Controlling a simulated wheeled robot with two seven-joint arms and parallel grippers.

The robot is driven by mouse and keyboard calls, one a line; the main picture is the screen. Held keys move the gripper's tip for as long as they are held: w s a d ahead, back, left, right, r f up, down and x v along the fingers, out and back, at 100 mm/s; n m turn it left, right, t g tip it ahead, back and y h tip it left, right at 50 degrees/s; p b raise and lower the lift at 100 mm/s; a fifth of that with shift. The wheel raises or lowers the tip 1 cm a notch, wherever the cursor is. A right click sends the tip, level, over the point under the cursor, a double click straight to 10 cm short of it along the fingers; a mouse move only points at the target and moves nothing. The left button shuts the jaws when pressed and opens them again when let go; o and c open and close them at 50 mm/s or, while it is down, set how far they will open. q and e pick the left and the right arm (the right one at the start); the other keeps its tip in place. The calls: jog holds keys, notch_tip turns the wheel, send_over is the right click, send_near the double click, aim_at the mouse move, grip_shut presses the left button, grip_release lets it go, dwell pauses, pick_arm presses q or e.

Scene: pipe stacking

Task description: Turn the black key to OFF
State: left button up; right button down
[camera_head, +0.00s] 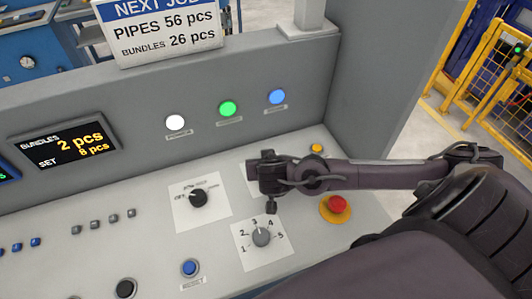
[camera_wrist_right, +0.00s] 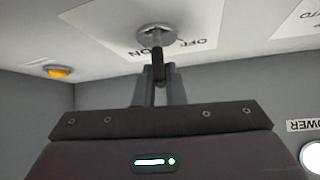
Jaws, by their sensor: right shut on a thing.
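The black key (camera_wrist_right: 158,66) sits in a round silver lock (camera_wrist_right: 156,35) on a white plate in the right wrist view. The plate carries upside-down labels, OFF (camera_wrist_right: 195,45) on the right and ON on the left, partly covered. My right gripper (camera_wrist_right: 159,78) has its two fingers closed on the key, in line with the lock. In the head view my right gripper (camera_head: 271,207) hangs over the panel and hides the key and most of its plate (camera_head: 252,172). I cannot tell which label the key points at. My left gripper is not in view.
A black selector knob (camera_head: 198,197) is left of my right gripper. A grey numbered dial (camera_head: 261,237) is just in front of it. A red emergency button (camera_head: 337,204) on a yellow base sits under the forearm. White, green and blue lamps (camera_head: 228,109) line the upright wall behind.

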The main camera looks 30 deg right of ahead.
jog(key=shift+s+r+n+t+y+p, duration=0.15)
jog(key=shift+n+t+y+p, duration=0.15)
jog(key=shift+n+y+p, duration=0.5)
jog(key=n+y+p, duration=0.3)
jog(key=n+p, duration=0.1)
jog(key=n, duration=0.1)
jog(key=shift+n+y+p, duration=1)
jog(key=shift+n+y, duration=0.3)
jog(key=shift+n, duration=0.2)
jog(key=shift+n+g+y, duration=0.4)
jog(key=shift+n+y, duration=0.2)
jog(key=shift+n, duration=0.3)
jog(key=shift+f+n+y, duration=0.2)
jog(key=shift+n+y, duration=0.1)
jog(key=c, duration=1.5)
grip_release()
